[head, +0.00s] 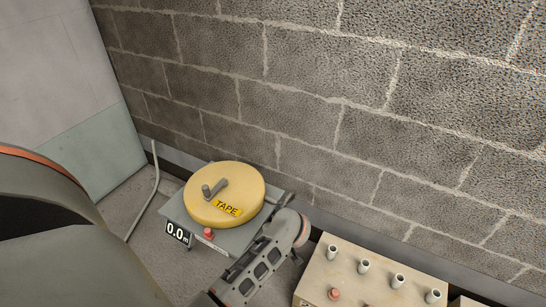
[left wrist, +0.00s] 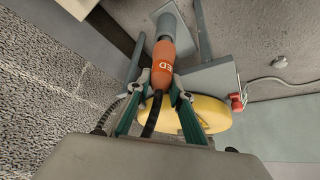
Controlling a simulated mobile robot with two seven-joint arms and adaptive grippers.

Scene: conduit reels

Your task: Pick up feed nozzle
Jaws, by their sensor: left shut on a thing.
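The feed nozzle (left wrist: 163,64) is orange with partly visible lettering ending in "ED". In the left wrist view it lies between the two green-sided fingers of my left gripper (left wrist: 159,86), which is shut on it. A grey cylindrical piece (left wrist: 169,25) is at its far end; I cannot tell whether this is its tip or a holder. A black strip (left wrist: 152,118) runs from its near end back between the fingers. In the head view my left wrist hides the nozzle and most of the gripper, beside the reel. My right gripper is not in view.
The yellow reel (head: 225,191) labelled "TAPE" has a grey crank, a "0.0 m" display (head: 177,233) and a red button (head: 208,233). A beige box (head: 345,285) with several upright pipe stubs stands at right. A block wall (head: 340,110) rises close behind.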

